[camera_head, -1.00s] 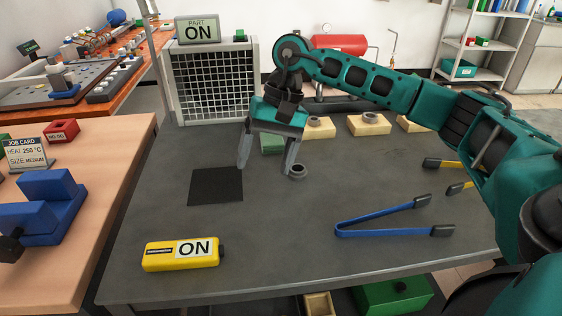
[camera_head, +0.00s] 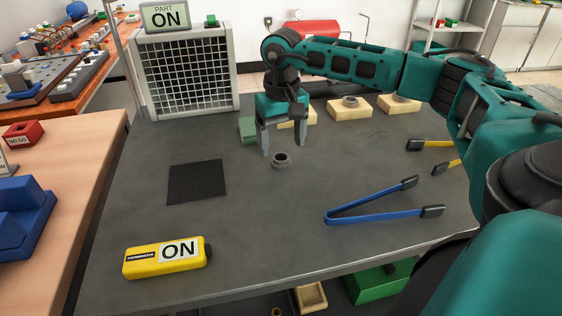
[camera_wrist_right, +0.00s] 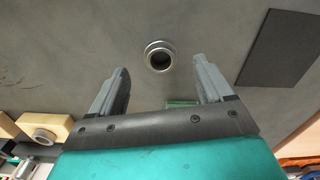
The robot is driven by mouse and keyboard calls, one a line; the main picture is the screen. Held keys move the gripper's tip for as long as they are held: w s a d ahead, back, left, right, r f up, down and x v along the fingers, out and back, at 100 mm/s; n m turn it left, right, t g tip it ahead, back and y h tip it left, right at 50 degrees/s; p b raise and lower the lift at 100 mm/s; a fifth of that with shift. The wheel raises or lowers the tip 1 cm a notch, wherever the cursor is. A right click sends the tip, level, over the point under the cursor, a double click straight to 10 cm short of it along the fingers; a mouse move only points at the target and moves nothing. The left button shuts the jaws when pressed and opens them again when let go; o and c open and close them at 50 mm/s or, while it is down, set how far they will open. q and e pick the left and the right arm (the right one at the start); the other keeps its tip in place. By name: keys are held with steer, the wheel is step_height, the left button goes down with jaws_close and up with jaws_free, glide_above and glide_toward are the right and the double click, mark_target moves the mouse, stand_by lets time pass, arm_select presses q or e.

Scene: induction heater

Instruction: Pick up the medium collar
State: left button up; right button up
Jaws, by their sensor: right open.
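A small grey metal collar (camera_head: 281,160) stands alone on the dark table, its round hole facing up; no size marking is readable on it. It also shows in the right wrist view (camera_wrist_right: 159,56), between the fingers and slightly beyond their tips. My right gripper (camera_head: 284,148) points down, open and empty, with one finger on each side of the collar's line, above and a little behind it. The fingers (camera_wrist_right: 160,66) do not appear to touch the collar. Another collar (camera_head: 350,101) sits on a cream block at the back. My left gripper is not in view.
Cream blocks (camera_head: 349,111) and a green block (camera_head: 247,130) stand along the back. Blue tongs (camera_head: 365,205) lie at right, yellow-handled tools (camera_head: 430,144) beyond. A black mat (camera_head: 196,182) and yellow thermometer (camera_head: 165,259) are at left. A mesh screen (camera_head: 185,75) stands behind.

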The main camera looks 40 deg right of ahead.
mark_target(281, 153)
step_height(281, 153, down, 4)
steer(key=shift+w, duration=0.15)
steer(key=c, duration=1.2)
steer(key=shift+r, duration=0.1)
steer(key=shift+c, duration=0.2)
steer(key=shift+r, duration=0.1)
